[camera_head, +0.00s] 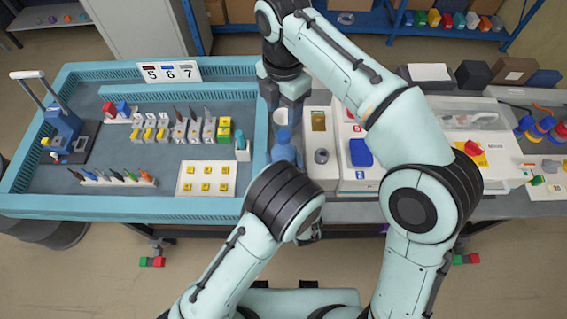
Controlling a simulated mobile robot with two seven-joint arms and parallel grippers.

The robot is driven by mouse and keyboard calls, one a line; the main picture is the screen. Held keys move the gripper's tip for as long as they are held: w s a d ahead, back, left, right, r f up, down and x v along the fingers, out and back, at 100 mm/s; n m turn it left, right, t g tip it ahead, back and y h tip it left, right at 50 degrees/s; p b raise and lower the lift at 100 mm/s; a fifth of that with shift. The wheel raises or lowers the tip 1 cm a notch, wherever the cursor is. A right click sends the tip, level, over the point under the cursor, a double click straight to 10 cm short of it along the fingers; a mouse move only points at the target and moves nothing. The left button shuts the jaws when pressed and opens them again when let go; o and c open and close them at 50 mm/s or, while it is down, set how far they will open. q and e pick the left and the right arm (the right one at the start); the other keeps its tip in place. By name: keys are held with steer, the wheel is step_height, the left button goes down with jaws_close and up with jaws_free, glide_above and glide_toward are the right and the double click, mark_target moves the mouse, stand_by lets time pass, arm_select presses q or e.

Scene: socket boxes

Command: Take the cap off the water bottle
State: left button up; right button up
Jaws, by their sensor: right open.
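A blue water bottle (285,152) stands on the work surface, just right of the blue tray's right wall. Its lower part is hidden behind my left arm. A white round piece (281,117) shows directly behind the bottle's top in the picture; I cannot tell if it is the cap or a separate cup. My right gripper (286,107) points down with its fingers apart, over the white piece. I cannot tell if it touches it.
The large blue tray (70,206) holds colored blocks, a pen rack (118,180) and a white plate with yellow squares (206,179). A white box with a blue piece (361,152) stands right of the bottle. My right arm covers much of the area there.

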mark_target(284, 134)
arm_select(q)
jaws_close()
arm_select(e)
steer(key=m, duration=0.7)
steer(key=shift+m, duration=0.4)
steer(key=m, duration=0.6)
steer(key=shift+m, duration=0.3)
steer(key=m, duration=0.6)
steer(key=shift+m, duration=0.3)
steer(key=m, duration=0.6)
steer(key=shift+m, duration=0.3)
steer(key=m, duration=0.8)
steer(key=shift+m, duration=0.4)
steer(key=m, duration=0.8)
arm_select(q)
steer(key=shift+f, duration=0.1)
arm_select(e)
steer(key=shift+m, duration=0.3)
steer(key=shift+f, duration=4)
